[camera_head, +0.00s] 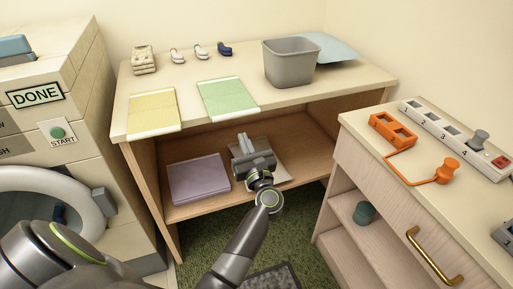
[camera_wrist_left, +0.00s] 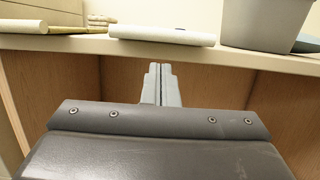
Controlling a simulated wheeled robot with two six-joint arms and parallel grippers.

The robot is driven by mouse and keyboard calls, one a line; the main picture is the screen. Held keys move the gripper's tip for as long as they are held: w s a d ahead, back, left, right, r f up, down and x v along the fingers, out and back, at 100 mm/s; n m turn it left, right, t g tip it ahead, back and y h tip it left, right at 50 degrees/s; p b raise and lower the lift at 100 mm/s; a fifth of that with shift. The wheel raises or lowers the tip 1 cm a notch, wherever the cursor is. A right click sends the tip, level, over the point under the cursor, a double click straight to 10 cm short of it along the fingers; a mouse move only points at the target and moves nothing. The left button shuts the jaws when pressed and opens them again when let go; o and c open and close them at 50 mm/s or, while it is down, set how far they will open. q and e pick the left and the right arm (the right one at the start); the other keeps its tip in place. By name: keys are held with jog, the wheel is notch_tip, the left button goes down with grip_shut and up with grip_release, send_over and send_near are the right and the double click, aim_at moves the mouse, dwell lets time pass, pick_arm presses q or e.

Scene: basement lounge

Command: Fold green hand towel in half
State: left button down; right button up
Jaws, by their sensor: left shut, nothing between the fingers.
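The green hand towel (camera_head: 228,97) lies flat on the table top, with pale bands at its far and near edges. Its near edge lies close to the table's front edge. In the left wrist view a pale, thick edge at the table front, likely this towel (camera_wrist_left: 161,35), is seen nearly edge-on. My left gripper (camera_head: 243,142) is shut and empty, in front of the table and below the towel, not touching it. Its closed fingers also show in the left wrist view (camera_wrist_left: 160,70), pointing toward the table edge. My right gripper is not in view.
A yellow towel (camera_head: 153,111) lies left of the green one. A grey bin (camera_head: 290,64) stands to the right. Small socks (camera_head: 200,51) and a folded stack (camera_head: 144,60) lie at the back. A purple cloth (camera_head: 199,180) lies on the lower shelf. A cabinet (camera_head: 395,205) stands right.

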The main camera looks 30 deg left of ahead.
aim_at(237, 113)
pick_arm(q)
jog(key=f+x, duration=0.2)
jog(key=x, duration=0.5)
jog(key=shift+w+r+p, duration=0.1)
jog(key=shift+r+p, duration=2.45)
jog(key=shift+r, duration=0.85)
jog(key=shift+w+a+r+p, duration=0.5)
jog(key=shift+a+r, duration=0.1)
jog(key=shift+r, duration=0.3)
jog(key=shift+w+a+r+p, duration=0.5)
jog(key=shift+a+r, duration=0.05)
jog(key=shift+r, duration=0.35)
jog(key=shift+w+a+r+p, duration=0.5)
jog(key=shift+a+r, duration=0.1)
jog(key=shift+r, duration=0.3)
